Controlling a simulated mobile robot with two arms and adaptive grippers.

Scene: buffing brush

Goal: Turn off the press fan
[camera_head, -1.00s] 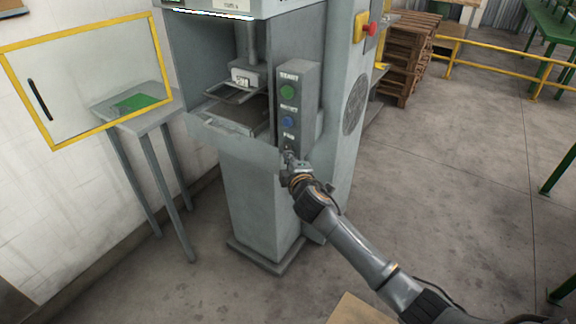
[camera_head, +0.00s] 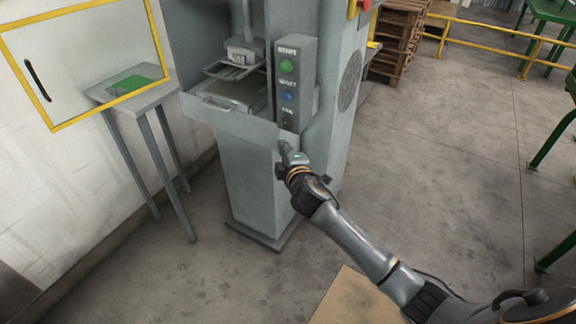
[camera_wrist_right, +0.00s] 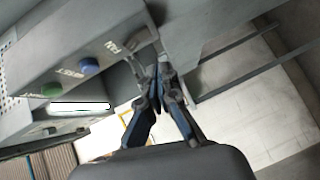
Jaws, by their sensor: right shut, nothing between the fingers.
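The press (camera_head: 250,180) is a grey cabinet with a control box (camera_head: 296,70) on its front right. The box carries a green button (camera_head: 287,66), a blue button (camera_head: 288,97) and, lowest, a small dark fan switch (camera_head: 286,122) under the FAN label. The switch position is too small to read. My right gripper (camera_head: 284,147) is shut and empty, just below the box, apart from the switch. In the right wrist view its fingers (camera_wrist_right: 160,72) meet beside the lower end of the box, near the FAN label (camera_wrist_right: 112,45). My left gripper is not in view.
An open yellow-framed clear door (camera_head: 85,60) hangs at the left, before a small grey side table (camera_head: 130,100). The press tray (camera_head: 225,112) juts out left of the box. Wooden pallets (camera_head: 398,40) and a yellow rail stand behind.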

